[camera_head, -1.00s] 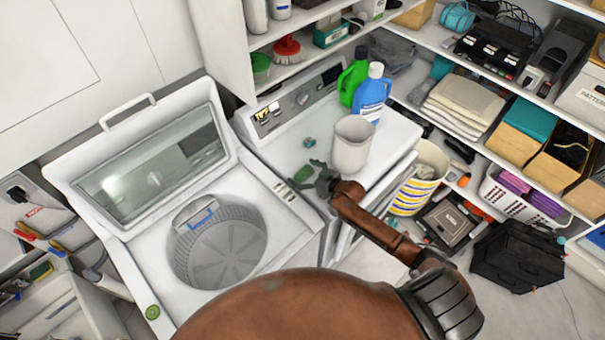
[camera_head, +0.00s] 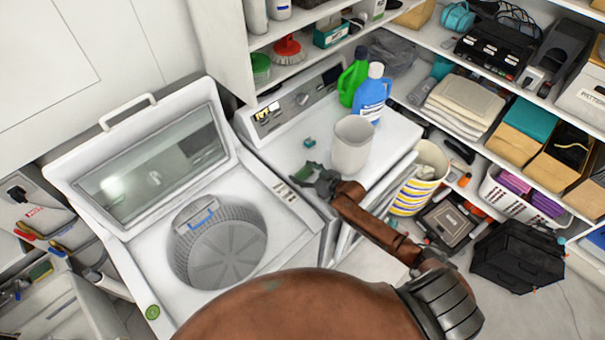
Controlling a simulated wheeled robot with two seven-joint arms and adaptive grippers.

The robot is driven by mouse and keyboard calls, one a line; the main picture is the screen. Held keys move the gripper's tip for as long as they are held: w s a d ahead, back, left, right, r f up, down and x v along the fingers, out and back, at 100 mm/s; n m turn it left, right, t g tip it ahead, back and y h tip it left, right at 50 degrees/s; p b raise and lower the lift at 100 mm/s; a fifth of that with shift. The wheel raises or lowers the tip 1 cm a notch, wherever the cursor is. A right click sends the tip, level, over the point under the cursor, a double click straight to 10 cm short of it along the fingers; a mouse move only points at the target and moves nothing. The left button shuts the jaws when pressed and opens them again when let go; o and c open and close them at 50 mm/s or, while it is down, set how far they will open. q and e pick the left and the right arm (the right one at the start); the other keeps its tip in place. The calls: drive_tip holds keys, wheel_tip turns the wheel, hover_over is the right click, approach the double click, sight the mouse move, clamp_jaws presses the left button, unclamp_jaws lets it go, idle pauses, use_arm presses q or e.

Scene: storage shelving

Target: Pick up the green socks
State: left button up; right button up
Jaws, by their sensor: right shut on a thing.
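The green socks (camera_head: 304,172) are a small dark green bundle above the front left part of the dryer top. My right gripper (camera_head: 312,174) is shut on them, its arm coming in from the lower right. Its fingers hide part of the socks. I cannot tell how far the socks are above the surface. My left gripper is not in view.
A grey bin (camera_head: 351,146) stands on the dryer top (camera_head: 283,147) just right of the gripper. Behind it are a green bottle (camera_head: 352,82) and a blue bottle (camera_head: 372,96). A small teal item (camera_head: 309,142) lies nearby. The open washer (camera_head: 216,245) is left.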

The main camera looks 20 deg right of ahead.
drive_tip(key=shift+r, duration=0.1)
drive_tip(key=shift+r, duration=0.6)
drive_tip(key=s+a+r+b, duration=0.2)
drive_tip(key=s+a+r, duration=0.7)
drive_tip(key=a+r, duration=0.1)
drive_tip(key=shift+s+a+r, duration=0.15)
drive_tip(key=shift+s+r, duration=0.15)
drive_tip(key=shift+r, duration=0.55)
drive_tip(key=shift+f, duration=0.1)
